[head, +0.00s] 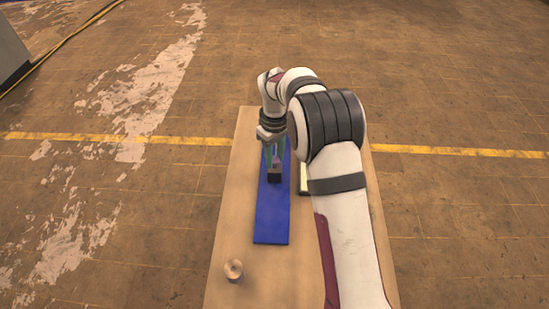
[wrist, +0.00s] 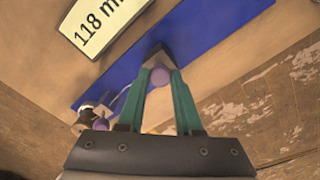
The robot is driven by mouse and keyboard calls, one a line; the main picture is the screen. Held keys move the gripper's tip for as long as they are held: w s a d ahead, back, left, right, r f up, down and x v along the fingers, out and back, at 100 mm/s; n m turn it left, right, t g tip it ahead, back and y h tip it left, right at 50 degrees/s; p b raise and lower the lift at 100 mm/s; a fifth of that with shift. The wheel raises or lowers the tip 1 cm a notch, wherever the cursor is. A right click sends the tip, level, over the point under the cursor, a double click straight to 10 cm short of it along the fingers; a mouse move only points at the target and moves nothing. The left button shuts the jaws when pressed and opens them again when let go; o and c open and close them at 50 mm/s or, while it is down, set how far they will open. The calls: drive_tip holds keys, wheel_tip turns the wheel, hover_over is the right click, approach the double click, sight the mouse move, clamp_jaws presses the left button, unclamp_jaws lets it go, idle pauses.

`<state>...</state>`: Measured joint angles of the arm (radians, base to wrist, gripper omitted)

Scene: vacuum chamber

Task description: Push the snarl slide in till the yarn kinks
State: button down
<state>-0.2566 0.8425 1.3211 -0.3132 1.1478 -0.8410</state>
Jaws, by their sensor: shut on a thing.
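A long blue strip (head: 270,222) lies on the wooden table; it also shows in the wrist view (wrist: 215,25). A small dark block (head: 275,175) sits on the strip. In the wrist view the dark block (wrist: 157,54) is just beyond my fingertips. My gripper (wrist: 162,76) has its teal fingers closed around a purple round knob (wrist: 160,75) by the block. I take the block and knob as the slide. A thin pale lilac line (wrist: 122,97), perhaps the yarn, runs left of my fingers. In the head view my gripper (head: 275,160) partly hides the strip's far end.
A white label (wrist: 97,22) reading "118 m", cut off, lies beside the strip. A dark post (wrist: 87,112) and a purple ball (wrist: 101,124) are at the strip's lower left in the wrist view. A round wooden piece (head: 233,269) stands near the table's (head: 222,215) left edge.

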drive_tip(key=c, duration=0.6)
unclamp_jaws()
drive_tip(key=shift+w, duration=0.15)
wheel_tip(320, 180, up, 16)
drive_tip(key=shift+f, duration=0.1)
